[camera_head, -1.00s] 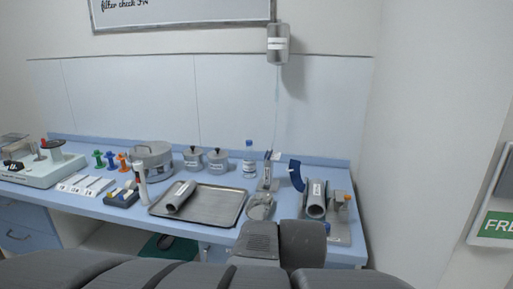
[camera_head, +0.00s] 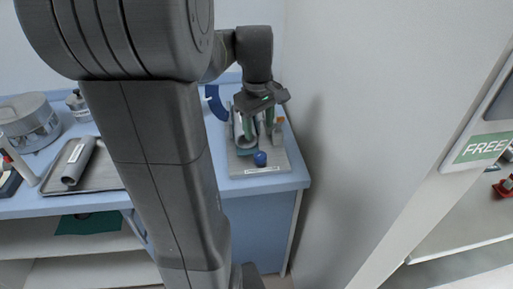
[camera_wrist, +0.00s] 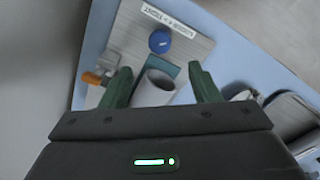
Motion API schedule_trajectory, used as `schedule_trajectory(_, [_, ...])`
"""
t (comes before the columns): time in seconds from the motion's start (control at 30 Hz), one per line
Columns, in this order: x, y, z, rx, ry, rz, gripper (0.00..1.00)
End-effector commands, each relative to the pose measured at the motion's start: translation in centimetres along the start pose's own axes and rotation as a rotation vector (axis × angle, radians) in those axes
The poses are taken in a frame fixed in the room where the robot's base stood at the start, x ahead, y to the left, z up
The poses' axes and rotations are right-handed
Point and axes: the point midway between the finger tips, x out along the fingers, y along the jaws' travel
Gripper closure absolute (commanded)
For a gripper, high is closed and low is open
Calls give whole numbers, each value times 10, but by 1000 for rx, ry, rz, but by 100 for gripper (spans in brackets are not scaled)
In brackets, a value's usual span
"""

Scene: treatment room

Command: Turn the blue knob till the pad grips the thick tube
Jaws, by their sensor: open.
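The blue knob (camera_head: 260,158) sits at the front of a grey plate (camera_head: 278,166) on the bench's right end. In the wrist view the knob (camera_wrist: 160,42) lies beyond my fingertips, untouched, near a white label (camera_wrist: 170,20) partly readable as "TIGHT".
An orange-tipped part (camera_wrist: 92,79) stands on the plate beside the tube. A blue curved piece (camera_head: 214,103) stands left of it. The wall is close on the right. A metal tray (camera_head: 100,172) with another grey tube (camera_head: 79,160) lies left of my arm.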

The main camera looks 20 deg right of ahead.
Motion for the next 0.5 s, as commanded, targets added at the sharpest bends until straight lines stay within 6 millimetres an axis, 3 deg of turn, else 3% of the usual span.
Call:
schedule_trajectory(0.2, [51, -1, 1, 1, -4, -4, 44])
schedule_trajectory(0.5, [95, 0, 0, 1, -1, -2, 44])
